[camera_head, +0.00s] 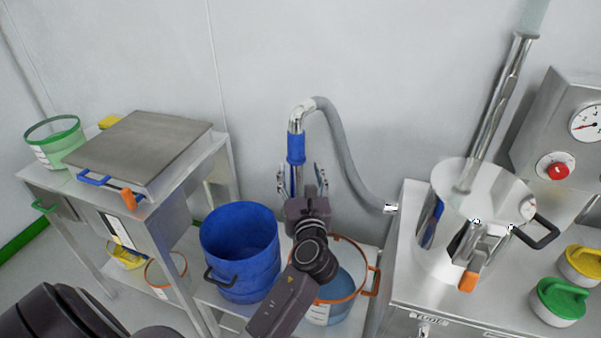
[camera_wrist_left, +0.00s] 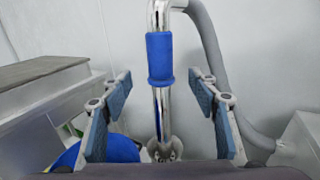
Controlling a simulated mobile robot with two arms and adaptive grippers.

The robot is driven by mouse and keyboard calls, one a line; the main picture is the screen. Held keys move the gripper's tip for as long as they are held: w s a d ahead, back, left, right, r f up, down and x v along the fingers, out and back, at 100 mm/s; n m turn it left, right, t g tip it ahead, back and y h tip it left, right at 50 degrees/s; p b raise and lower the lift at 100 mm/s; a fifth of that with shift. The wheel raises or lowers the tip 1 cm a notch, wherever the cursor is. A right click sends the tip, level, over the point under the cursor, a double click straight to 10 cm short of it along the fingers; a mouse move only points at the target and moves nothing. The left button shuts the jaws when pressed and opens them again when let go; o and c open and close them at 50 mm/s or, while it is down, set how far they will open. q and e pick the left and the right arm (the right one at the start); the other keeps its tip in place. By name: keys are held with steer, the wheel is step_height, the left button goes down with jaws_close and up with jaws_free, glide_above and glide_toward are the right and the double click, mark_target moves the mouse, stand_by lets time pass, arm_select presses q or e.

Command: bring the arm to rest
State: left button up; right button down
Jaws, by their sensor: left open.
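My left arm reaches up from the bottom middle of the head view, and its gripper (camera_head: 302,186) is open. Its two fingers stand on either side of a steel suction pipe with a blue grip sleeve (camera_head: 296,149). In the left wrist view the open fingers (camera_wrist_left: 160,100) flank the pipe, with the blue sleeve (camera_wrist_left: 160,58) upright between them. Clear gaps show between the pads and the pipe, and nothing is held. The pipe's lower end is hidden behind my gripper in the head view. My right gripper does not show.
A blue bucket (camera_head: 239,249) and a clear orange-rimmed bucket (camera_head: 336,310) stand close below my arm. A grey hose (camera_head: 345,150) runs to the steel machine at right, which bears a steel vessel (camera_head: 455,245). A steel-topped cart (camera_head: 143,150) stands at left.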

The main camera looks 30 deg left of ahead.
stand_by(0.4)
arm_select(q)
steer(key=s+d+f+n+g+h, duration=0.3)
steer(key=s+f+n+g+h, duration=0.25)
steer(key=s+f+n, duration=1.05)
steer(key=s+d+f+n+g+h, duration=0.2)
steer(key=s+d+n+h, duration=0.1)
steer(key=s+d+n, duration=0.4)
steer(key=s+d+f+n+g+h, duration=0.3)
steer(key=s+d, duration=0.1)
steer(key=s, duration=0.5)
steer(key=s+f+g, duration=0.1)
steer(key=s+f, duration=0.2)
steer(key=f, duration=2.4)
steer(key=s+a+f+g, duration=0.1)
steer(key=s+a+f, duration=0.1)
steer(key=s+f, duration=1.2)
steer(key=shift+s+f+p, duration=0.3)
steer(key=shift+s+p, duration=0.1)
steer(key=shift+s, duration=0.85)
